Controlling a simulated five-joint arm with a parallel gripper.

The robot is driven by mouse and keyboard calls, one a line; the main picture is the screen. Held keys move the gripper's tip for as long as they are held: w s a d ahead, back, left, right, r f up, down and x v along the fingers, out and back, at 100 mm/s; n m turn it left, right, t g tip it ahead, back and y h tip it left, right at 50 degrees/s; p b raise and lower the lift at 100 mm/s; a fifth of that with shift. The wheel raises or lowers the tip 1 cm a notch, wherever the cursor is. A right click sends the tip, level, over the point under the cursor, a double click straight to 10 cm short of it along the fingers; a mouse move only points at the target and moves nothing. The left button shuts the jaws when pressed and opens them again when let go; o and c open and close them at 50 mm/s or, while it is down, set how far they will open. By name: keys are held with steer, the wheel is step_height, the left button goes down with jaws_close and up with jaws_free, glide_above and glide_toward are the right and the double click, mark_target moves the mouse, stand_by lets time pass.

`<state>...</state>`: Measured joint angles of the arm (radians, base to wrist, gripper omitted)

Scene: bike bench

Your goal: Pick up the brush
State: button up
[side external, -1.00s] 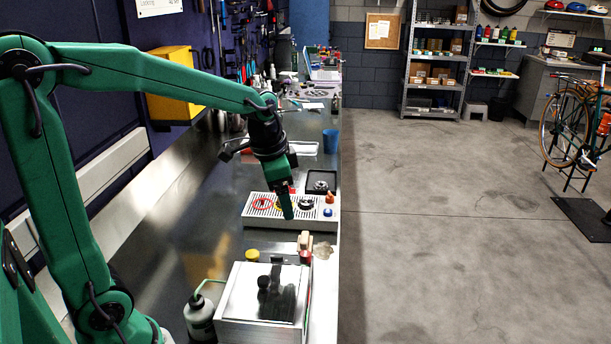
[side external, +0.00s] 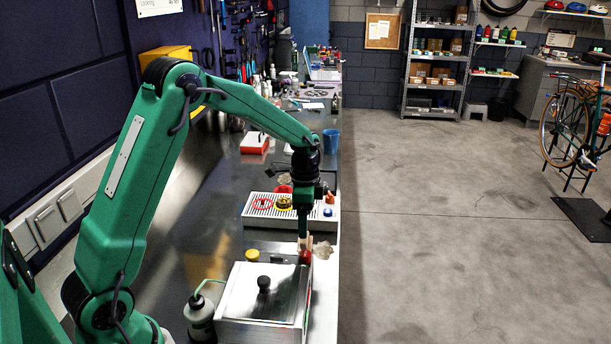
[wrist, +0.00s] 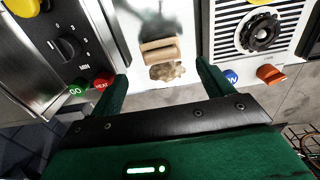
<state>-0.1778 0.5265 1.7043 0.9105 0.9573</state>
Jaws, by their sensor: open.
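A small tan wooden block, which looks like the brush (wrist: 160,50), lies on the pale bench top in the wrist view. In the side view the brush (side external: 308,241) is partly hidden behind my fingers, between the metal box and the perforated tray. My gripper (wrist: 162,74) is open and empty, pointing down over it. In the wrist view the brush lies between the lines of the two fingers, a little beyond their tips. In the side view my gripper (side external: 303,233) is close to it; I cannot tell if they touch.
A brown crumbly patch (wrist: 167,71) lies beside the brush. A metal box (side external: 258,296) with a black knob stands at the near side, its buttons close to one finger. A perforated tray (side external: 262,210) is at the other side. The bench's edge is close on the right.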

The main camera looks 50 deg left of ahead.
steer(key=shift+f, duration=0.1)
steer(key=shift+f, duration=1.25)
steer(key=shift+f, duration=0.1)
steer(key=shift+a+f, duration=0.1)
steer(key=shift+f, duration=2.4)
steer(key=shift+c, duration=0.2)
steer(key=c, duration=0.9)
steer(key=shift+r, duration=0.2)
step_height(320, 180, up, 10)
steer(key=shift+f, duration=0.15)
